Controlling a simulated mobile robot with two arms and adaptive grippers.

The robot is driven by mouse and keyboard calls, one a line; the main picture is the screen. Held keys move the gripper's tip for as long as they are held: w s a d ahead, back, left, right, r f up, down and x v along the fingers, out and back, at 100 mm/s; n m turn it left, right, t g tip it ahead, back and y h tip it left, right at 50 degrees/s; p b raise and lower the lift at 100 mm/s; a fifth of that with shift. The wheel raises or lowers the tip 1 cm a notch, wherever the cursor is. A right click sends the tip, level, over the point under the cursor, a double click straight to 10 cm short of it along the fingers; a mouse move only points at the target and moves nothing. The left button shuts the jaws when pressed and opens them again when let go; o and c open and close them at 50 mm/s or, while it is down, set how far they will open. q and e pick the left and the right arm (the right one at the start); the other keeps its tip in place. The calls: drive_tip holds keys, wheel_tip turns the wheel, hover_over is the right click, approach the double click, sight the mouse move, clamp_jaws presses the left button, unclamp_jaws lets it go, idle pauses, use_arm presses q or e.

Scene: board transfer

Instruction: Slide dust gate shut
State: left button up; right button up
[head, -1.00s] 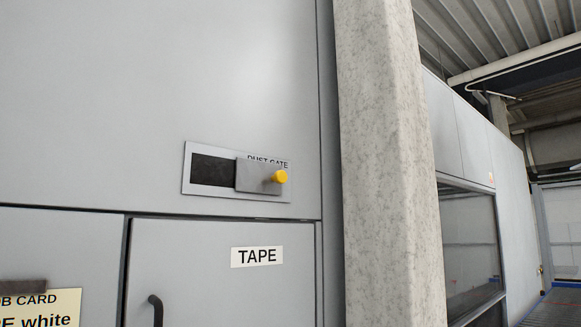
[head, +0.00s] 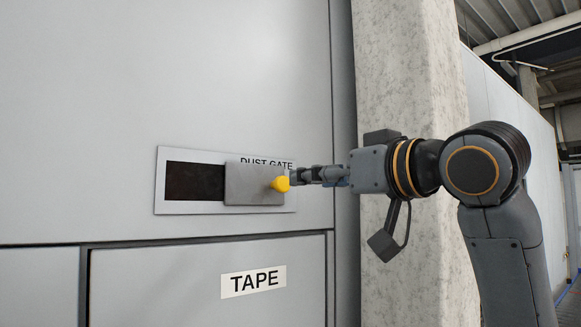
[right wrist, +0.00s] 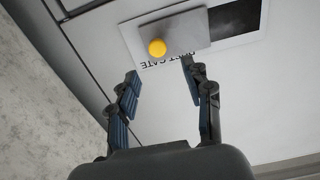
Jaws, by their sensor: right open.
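The dust gate is a grey sliding plate (head: 248,184) on a light frame (head: 192,208) in the cabinet wall. It covers the right part of the frame, and a dark opening (head: 195,182) shows to its left. A yellow knob (head: 280,184) sits on the plate's right part. In the right wrist view the plate (right wrist: 183,38) and yellow knob (right wrist: 157,48) lie beyond the fingertips. My right gripper (head: 292,178) comes in from the right, its tips close by the knob. The right wrist view shows the gripper (right wrist: 160,72) open, with nothing between its fingers. My left gripper is not in view.
A cabinet door labelled TAPE (head: 253,281) is below the gate. A speckled concrete pillar (head: 400,70) stands right of the cabinet, behind my right arm. The wall left of the gate is clear.

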sight(285, 182)
drive_tip(key=p+x, duration=0.3)
drive_tip(key=x, duration=0.3)
drive_tip(key=shift+w, duration=0.4)
drive_tip(key=shift+w+a, duration=0.3)
drive_tip(key=shift+a, duration=0.1)
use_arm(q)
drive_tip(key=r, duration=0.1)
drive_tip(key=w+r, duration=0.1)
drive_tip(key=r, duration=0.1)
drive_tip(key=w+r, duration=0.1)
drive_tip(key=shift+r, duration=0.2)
use_arm(e)
drive_tip(key=shift+w, duration=0.1)
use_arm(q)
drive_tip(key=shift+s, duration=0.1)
use_arm(e)
drive_tip(key=shift+f, duration=0.1)
drive_tip(key=shift+c, duration=0.6)
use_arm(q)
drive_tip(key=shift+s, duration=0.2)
use_arm(e)
clamp_jaws()
